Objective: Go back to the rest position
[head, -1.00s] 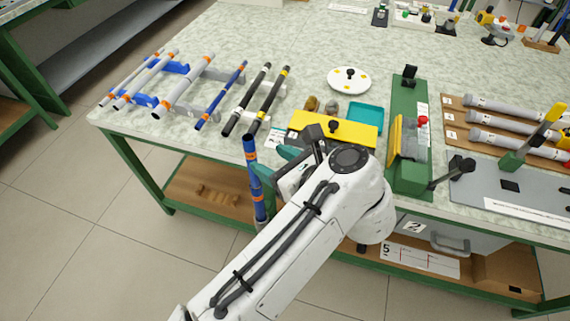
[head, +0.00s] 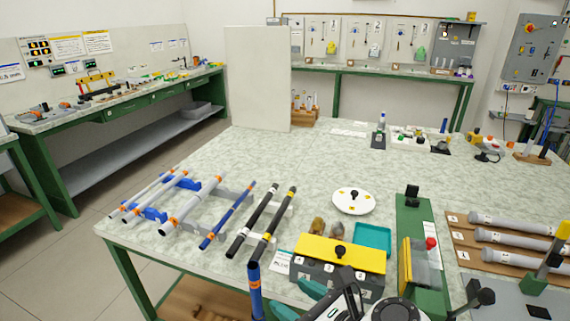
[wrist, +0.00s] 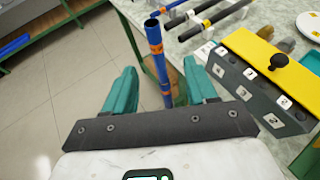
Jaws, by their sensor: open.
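My gripper (wrist: 160,88) shows in the wrist view with its two teal fingers wide apart. A blue tube with orange bands (wrist: 158,60) stands nearly upright beyond and between the fingers, and I see no finger touching it. The tube's upper end also shows at the bottom of the head view (head: 255,290), in front of the table edge. What holds the tube is hidden. In the head view only part of my gripper shows at the bottom edge.
Rods lie on supports (head: 205,205) at the left of the table. A green fixture (head: 414,240) and grey tubes (head: 510,240) are at the right.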

